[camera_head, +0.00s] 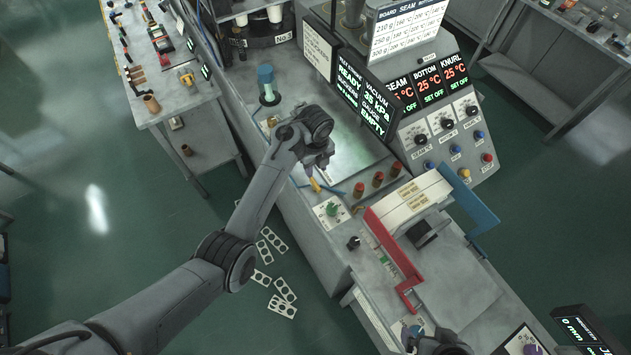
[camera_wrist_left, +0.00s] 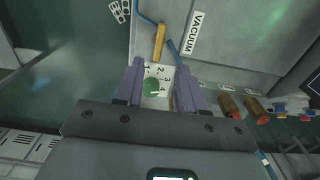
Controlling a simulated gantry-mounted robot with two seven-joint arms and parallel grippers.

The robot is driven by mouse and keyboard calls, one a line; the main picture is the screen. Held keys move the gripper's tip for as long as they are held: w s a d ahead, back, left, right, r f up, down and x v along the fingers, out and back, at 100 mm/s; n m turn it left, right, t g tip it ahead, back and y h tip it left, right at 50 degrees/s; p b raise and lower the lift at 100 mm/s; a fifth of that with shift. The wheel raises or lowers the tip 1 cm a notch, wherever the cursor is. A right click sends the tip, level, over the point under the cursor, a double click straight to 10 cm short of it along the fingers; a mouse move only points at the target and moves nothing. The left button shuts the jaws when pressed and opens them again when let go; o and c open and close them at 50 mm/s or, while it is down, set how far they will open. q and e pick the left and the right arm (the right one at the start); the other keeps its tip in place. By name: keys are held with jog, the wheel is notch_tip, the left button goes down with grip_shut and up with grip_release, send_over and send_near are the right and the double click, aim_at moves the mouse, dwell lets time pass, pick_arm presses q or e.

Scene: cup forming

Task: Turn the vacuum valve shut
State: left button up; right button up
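The vacuum valve's yellow lever (camera_wrist_left: 159,42) shows in the left wrist view, beside the VACUUM label (camera_wrist_left: 195,32), with blue tubing on both sides. It lies just beyond my left fingertips, and I see no contact. In the head view the yellow lever (camera_head: 315,185) is just below my left gripper (camera_head: 318,162). In the left wrist view my left gripper (camera_wrist_left: 160,68) is open, its two purple-grey fingers apart with nothing held. A green knob (camera_wrist_left: 151,87) on a numbered plate shows between the fingers. Dark parts, probably my right gripper (camera_head: 437,344), show at the bottom edge; their opening is unclear.
Several red-topped brass pegs (camera_head: 377,180) stand right of the lever. A blue-topped cylinder (camera_head: 266,84) stands further back. The vacuum display (camera_head: 375,104) overhangs the bench at the right. A red guard (camera_head: 392,250) and white box (camera_head: 403,203) are nearer the front.

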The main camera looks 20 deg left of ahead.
aim_at(315, 183)
pick_arm(q)
notch_tip(315, 183, down, 9)
jog(key=shift+a+b, duration=0.1)
jog(key=shift+b, duration=0.2)
grip_shut()
dwell(0.3)
